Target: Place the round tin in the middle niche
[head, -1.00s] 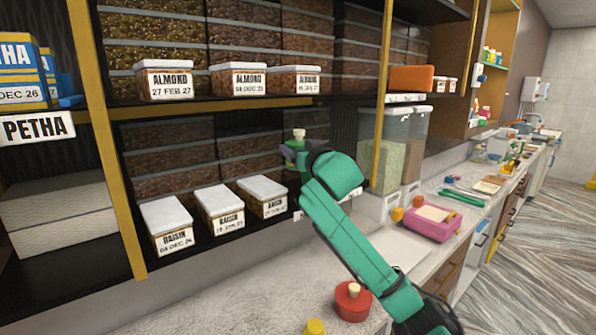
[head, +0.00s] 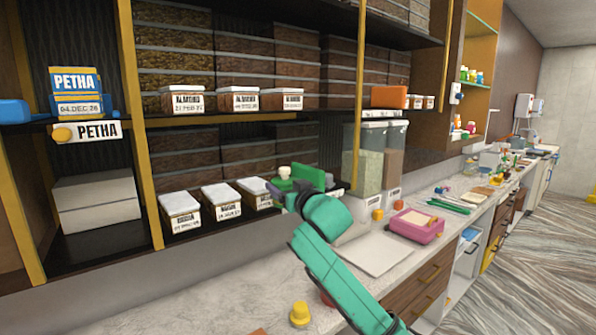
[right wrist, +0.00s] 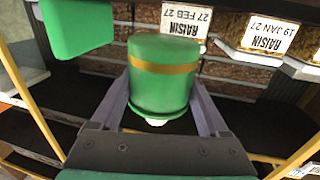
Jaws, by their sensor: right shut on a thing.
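The round tin (right wrist: 163,78) is green with a gold band and a pale knob. In the right wrist view it sits between both fingers of my right gripper (right wrist: 165,110), which is shut on it. In the head view my right gripper (head: 282,190) holds the tin by the lower shelf (head: 200,232) of the middle bay, right of the raisin boxes. The tin's pale knob (head: 284,172) points up. My arm partly hides the tin, and I cannot tell whether it touches the shelf. My left gripper is not in view.
A flat green block (head: 310,177) stands close beside the tin; it also shows in the wrist view (right wrist: 75,25). White-lidded raisin boxes (head: 222,200) line the shelf to the left. Clear canisters (head: 370,160) stand right, and a pink box (head: 414,227) is on the counter.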

